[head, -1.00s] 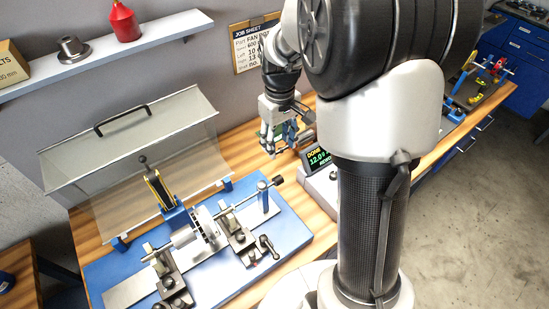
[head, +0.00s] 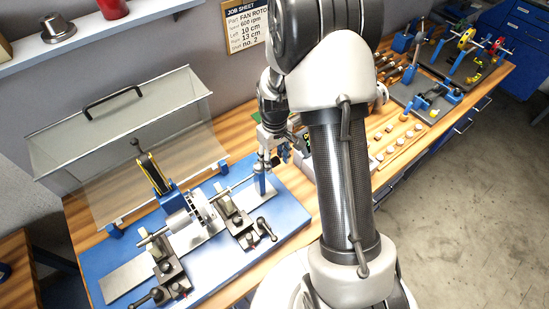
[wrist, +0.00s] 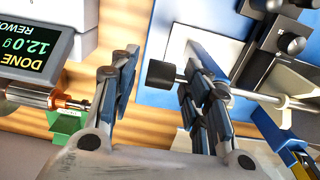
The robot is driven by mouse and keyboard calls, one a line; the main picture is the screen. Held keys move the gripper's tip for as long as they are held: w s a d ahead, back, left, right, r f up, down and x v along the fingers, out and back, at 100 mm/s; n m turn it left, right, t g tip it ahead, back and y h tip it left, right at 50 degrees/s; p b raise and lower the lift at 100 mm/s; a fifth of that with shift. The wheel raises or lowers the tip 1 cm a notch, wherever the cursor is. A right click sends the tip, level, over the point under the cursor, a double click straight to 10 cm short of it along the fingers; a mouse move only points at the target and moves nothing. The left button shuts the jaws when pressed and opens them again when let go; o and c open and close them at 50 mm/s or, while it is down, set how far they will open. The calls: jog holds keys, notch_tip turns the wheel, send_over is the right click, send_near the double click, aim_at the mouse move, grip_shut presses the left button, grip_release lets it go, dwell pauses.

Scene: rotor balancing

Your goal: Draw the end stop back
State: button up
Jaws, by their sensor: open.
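The end stop is a thin steel rod (head: 240,184) carried by a blue post (head: 260,180) at the right end of the balancing machine. In the wrist view its black knob (wrist: 161,74) shows between my fingers, closer to the right one, and the rod (wrist: 290,104) runs off to the right behind that finger. My gripper (head: 276,158) is open and empty beside the post, at the knob end; it also shows in the wrist view (wrist: 160,85). I cannot tell whether a finger touches the knob.
The rotor (head: 196,208) sits on the stands of the blue machine base (head: 285,205), with the clear guard (head: 120,130) raised behind. Small parts lie right.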

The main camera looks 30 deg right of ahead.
jog(key=shift+c, duration=0.3)
grip_shut()
dwell(0.3)
jog(key=shift+d, duration=0.1)
